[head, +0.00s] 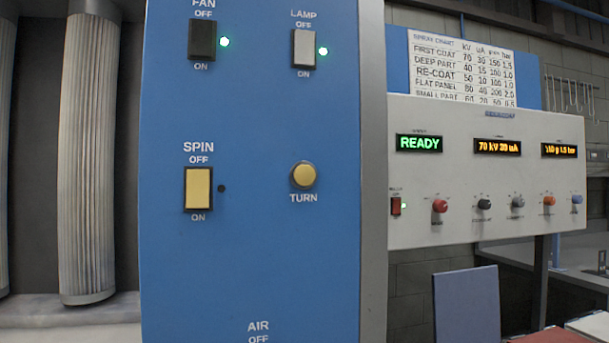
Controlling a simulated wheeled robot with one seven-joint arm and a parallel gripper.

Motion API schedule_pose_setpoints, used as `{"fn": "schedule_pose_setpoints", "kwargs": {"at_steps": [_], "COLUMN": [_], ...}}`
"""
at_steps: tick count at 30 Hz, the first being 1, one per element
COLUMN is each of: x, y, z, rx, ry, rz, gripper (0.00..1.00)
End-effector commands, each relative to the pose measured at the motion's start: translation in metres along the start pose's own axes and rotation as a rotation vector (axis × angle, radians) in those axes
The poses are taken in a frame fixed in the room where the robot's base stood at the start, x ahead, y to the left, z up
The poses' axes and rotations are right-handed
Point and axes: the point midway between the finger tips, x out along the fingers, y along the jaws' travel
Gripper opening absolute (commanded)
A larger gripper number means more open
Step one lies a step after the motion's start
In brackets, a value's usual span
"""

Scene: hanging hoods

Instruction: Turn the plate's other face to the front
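A blue control panel (255,255) fills the middle of the head view. On it is a round yellow button (303,174) labelled TURN. To its left is a yellow rocker switch (198,188) labelled SPIN, with OFF above and ON below; the small indicator (221,188) beside it is dark. No hanging plate that I can identify shows in this view. My gripper is not in view.
The black FAN switch (202,40) and grey LAMP switch (304,48) have lit green lights. A white console (470,180) reading READY stands right. Pleated filter columns (88,150) stand left. A blue-grey board (467,305) is low right. Nothing blocks the panel's visible front.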

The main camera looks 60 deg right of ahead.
Motion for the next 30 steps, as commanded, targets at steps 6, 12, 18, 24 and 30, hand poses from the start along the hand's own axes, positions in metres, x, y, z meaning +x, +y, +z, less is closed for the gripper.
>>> {"fn": "schedule_pose_setpoints", "kwargs": {"at_steps": [6,12,18,24,30], "x": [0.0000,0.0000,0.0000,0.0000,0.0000], "y": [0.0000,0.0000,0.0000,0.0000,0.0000], "z": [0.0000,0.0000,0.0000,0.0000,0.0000], "rx": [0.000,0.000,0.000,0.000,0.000], "ry": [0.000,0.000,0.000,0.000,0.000], "rz": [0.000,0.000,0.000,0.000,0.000], "gripper": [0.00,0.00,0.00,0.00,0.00]}}
